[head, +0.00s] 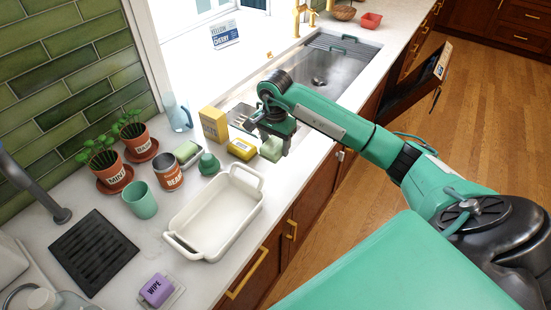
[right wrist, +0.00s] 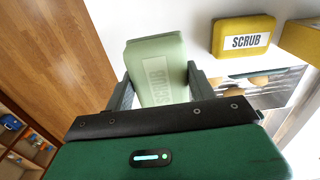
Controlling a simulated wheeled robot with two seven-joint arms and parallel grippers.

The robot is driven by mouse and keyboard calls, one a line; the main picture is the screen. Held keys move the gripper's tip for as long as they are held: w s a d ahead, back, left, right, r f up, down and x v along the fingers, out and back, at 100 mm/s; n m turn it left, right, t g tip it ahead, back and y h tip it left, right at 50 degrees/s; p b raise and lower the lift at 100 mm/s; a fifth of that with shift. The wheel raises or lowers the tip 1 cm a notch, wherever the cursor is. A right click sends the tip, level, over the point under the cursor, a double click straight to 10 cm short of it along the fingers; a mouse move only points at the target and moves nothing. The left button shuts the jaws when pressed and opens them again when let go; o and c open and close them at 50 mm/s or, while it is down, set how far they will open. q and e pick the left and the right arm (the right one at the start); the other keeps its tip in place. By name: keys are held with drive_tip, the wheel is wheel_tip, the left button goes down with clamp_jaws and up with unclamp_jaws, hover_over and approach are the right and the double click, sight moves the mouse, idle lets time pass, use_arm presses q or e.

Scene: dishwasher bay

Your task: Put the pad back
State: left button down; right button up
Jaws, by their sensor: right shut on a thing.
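A pale green pad marked SCRUB (right wrist: 156,72) is between the fingers of my right gripper (right wrist: 160,88) in the right wrist view. My right gripper is shut on it. In the head view the pad (head: 271,150) hangs below my right gripper (head: 275,138) near the front edge of the counter. A yellow block (head: 242,149) lies just left of it; in the right wrist view this yellow block (right wrist: 243,36) also reads SCRUB. My left gripper is not in view.
A yellow box (head: 214,125), a can (head: 169,173) and potted plants (head: 113,175) stand further back. The sink (head: 320,78) lies beyond. A purple WIPE block (head: 157,289) is at front left.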

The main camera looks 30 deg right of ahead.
sight(275, 170)
wheel_tip(275, 170, down, 3)
drive_tip(key=shift+p, duration=0.35)
drive_tip(key=shift+f, duration=0.6)
wheel_tip(275, 170, down, 3)
drive_tip(key=shift+f+p, duration=0.1)
drive_tip(key=shift+p, duration=0.6)
drive_tip(key=shift+f, duration=0.4)
drive_tip(key=shift+f, duration=0.1)
drive_tip(key=shift+f, duration=0.15)
drive_tip(key=o, duration=1)
drive_tip(key=shift+c, duration=0.2)
